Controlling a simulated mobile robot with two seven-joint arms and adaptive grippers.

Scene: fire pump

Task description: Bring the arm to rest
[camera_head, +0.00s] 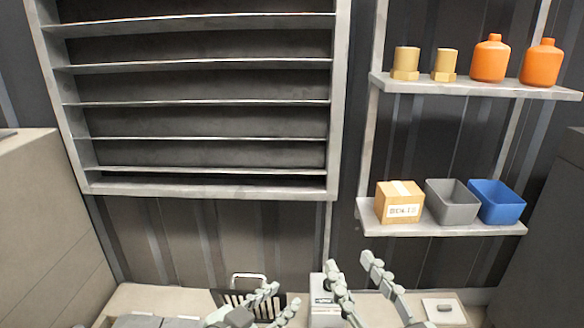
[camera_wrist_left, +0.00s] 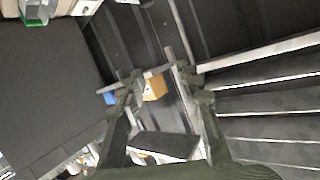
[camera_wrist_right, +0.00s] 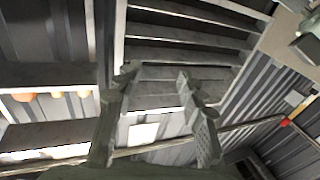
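My left gripper (camera_head: 282,297) shows at the bottom middle of the head view, in front of the counter. Its two fingers are apart with nothing between them, and the left wrist view shows the same gap (camera_wrist_left: 160,75). My right gripper (camera_head: 350,262) is just to the right of it and points upward. Its fingers are also spread and empty, as the right wrist view shows (camera_wrist_right: 157,76). The two grippers are apart from each other. Most of both arms is out of the head view.
A counter (camera_head: 385,312) runs along the bottom, with a black-and-white handled item (camera_head: 249,283) and a white box (camera_head: 318,284) near the grippers. An empty slatted rack (camera_head: 190,190) fills the upper left. Right shelves hold orange bottles (camera_head: 490,60), a cardboard box (camera_head: 399,203) and bins (camera_head: 497,203).

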